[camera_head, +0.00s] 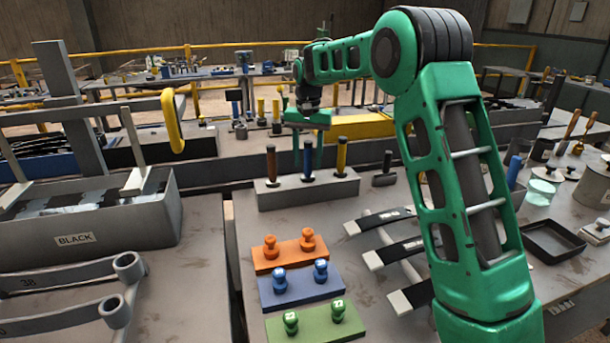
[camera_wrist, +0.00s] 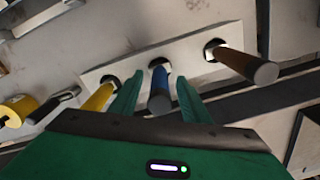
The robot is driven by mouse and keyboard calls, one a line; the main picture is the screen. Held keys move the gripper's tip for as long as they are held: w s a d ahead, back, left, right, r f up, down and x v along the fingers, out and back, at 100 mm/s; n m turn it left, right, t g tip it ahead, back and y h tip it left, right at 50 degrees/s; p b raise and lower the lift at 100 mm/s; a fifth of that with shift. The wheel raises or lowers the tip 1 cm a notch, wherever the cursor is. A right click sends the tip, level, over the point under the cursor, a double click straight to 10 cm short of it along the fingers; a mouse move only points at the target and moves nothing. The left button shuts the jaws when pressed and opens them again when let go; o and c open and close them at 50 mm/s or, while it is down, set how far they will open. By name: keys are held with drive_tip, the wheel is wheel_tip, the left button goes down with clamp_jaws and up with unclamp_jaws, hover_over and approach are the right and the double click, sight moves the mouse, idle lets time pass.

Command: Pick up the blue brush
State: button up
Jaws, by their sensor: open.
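The blue brush (camera_head: 309,163) stands upright in the middle slot of a grey holder block (camera_head: 310,190), between a brown-handled brush (camera_head: 271,163) and a yellow-handled one (camera_head: 341,155). My gripper (camera_head: 307,146) is above the holder, pointing down at the blue brush. In the wrist view my open fingers (camera_wrist: 158,82) lie on either side of the blue handle (camera_wrist: 159,100), with a gap visible on each side. The yellow handle (camera_wrist: 98,98) is just outside the left finger, and the brown handle (camera_wrist: 245,66) is farther off to the right.
A dark hammer-like tool (camera_head: 384,172) stands right of the holder. Orange (camera_head: 283,262), blue (camera_head: 325,293) and green (camera_head: 295,333) plates with knobs lie in front. A grey bin marked BLACK (camera_head: 130,235) is left.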

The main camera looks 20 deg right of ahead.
sight(308, 141)
drive_tip(key=shift+f, duration=0.9)
clamp_jaws()
drive_tip(key=shift+r, duration=0.1)
wheel_tip(308, 141, up, 10)
drive_tip(key=shift+f, duration=0.1)
